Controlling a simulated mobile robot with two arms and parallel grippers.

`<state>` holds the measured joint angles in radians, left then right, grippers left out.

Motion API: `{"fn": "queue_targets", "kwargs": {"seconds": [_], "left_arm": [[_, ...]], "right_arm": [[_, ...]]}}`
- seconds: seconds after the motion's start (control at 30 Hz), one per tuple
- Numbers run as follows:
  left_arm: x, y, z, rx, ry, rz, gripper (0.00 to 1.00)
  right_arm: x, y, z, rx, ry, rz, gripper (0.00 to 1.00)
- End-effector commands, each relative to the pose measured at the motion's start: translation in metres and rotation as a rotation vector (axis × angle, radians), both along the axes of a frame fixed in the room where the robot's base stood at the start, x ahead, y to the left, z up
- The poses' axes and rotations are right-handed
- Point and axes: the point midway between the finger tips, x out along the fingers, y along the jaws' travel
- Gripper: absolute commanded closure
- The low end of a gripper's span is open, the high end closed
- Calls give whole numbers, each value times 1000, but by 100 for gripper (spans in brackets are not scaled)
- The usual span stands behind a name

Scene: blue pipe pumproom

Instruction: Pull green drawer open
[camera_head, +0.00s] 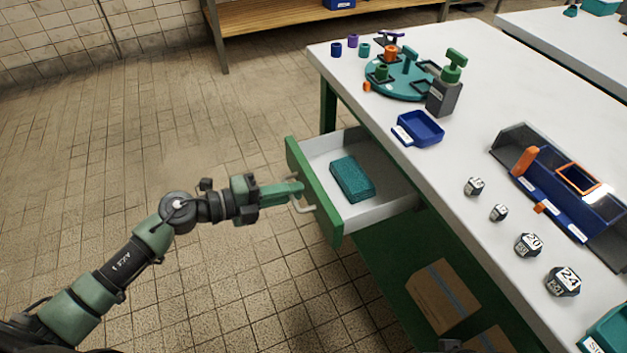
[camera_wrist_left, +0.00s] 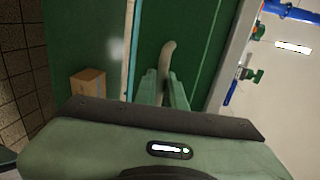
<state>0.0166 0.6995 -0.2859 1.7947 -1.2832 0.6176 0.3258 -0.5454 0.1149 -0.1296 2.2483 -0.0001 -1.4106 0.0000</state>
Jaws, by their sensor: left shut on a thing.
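The green drawer (camera_head: 316,193) stands partly open from the left side of the white-topped workbench. A teal block (camera_head: 352,179) lies inside it on the pale drawer floor. My left gripper (camera_head: 298,190) is shut on the pale drawer handle (camera_head: 302,206) at the drawer's front. In the left wrist view the handle (camera_wrist_left: 168,58) rises between the fingers (camera_wrist_left: 165,90), against the green front. My right gripper is in neither view.
The workbench (camera_head: 460,150) carries a teal round fixture (camera_head: 395,82), a blue tray (camera_head: 420,128), a blue organizer (camera_head: 565,195) and several numbered weights. Cardboard boxes (camera_head: 443,295) sit on the green shelf below the drawer. The tiled floor (camera_head: 110,170) to the left is clear.

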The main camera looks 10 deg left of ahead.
Motion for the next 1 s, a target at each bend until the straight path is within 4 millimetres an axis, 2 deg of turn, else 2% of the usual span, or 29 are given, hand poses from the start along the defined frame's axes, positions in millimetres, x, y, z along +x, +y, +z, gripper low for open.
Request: {"fn": "queue_targets", "kwargs": {"seconds": [0.2, 0.67, 0.7, 0.73, 1.0], "left_arm": [[-13, 17, -1, 1, 2, -1, 100], [-16, 21, -1, 1, 1, -2, 100], [-16, 21, -1, 1, 1, -2, 87], [-16, 21, -1, 1, 1, -2, 80], [-15, 21, 0, 0, 0, -1, 80]], "right_arm": [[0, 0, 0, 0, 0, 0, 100], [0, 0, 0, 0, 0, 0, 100], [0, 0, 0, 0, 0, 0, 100], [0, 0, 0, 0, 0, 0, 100], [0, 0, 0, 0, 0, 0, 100]]}}
